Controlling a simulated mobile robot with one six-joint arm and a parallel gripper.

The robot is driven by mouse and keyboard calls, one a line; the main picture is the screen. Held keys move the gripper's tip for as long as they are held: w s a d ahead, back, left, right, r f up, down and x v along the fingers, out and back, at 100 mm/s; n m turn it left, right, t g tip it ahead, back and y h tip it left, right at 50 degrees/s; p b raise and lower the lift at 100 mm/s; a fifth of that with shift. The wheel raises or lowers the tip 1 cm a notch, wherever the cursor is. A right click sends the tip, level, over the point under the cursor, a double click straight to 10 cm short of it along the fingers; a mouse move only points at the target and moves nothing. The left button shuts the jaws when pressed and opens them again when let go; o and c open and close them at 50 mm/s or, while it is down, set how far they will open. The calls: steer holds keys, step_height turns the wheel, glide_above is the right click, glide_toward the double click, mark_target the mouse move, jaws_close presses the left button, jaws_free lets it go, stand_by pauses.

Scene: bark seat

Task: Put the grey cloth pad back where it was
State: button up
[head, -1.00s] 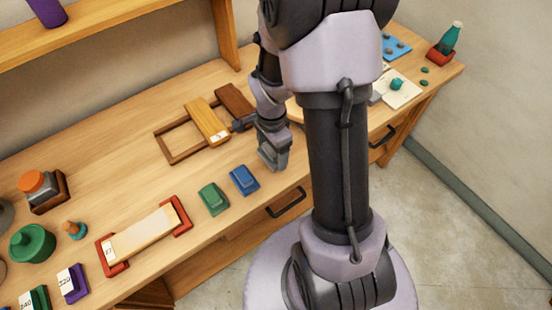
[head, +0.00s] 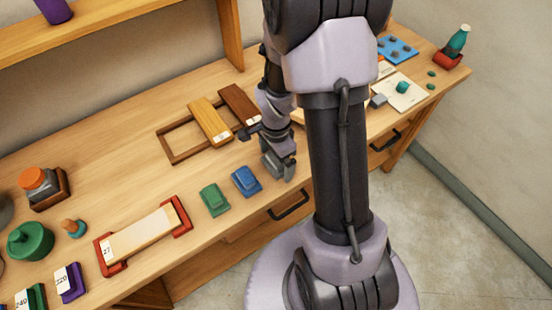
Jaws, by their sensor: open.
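A small grey block-like piece (head: 378,100), possibly the grey cloth pad, lies at the left edge of a white sheet (head: 411,97) on the right part of the bench; it is too small to be sure. My gripper (head: 281,172) is over the bench's front edge, right of a blue block (head: 246,181). It is open, and I see nothing held in it. My arm hides the bench middle and part of the area left of the sheet.
A green block (head: 214,199) sits beside the blue one. A wooden frame with slats (head: 176,157) lies behind. A red-ended holder with a pale stone (head: 142,236) is front left. A teal bottle (head: 458,40) stands far right. Bare bench lies at centre left.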

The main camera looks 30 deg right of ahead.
step_height(320, 180, up, 12)
steer(key=p, duration=0.4)
steer(key=s+a+r+n+t, duration=0.2)
steer(key=s+a+r+n, duration=0.1)
steer(key=a+r+n, duration=0.1)
steer(key=s+a+r+n+t+y, duration=0.1)
steer(key=s+a+r+n, duration=0.3)
steer(key=r, duration=0.5)
steer(key=s+a+r+n+t+y, duration=0.1)
steer(key=s+a+r+n+t, duration=0.1)
steer(key=s+a+r+n, duration=0.2)
step_height(320, 180, up, 2)
steer(key=a+n, duration=0.1)
steer(key=a, duration=0.1)
steer(key=shift+s+a+r+t, duration=0.15)
steer(key=shift+a+r+t, duration=0.15)
steer(key=shift+t, duration=0.1)
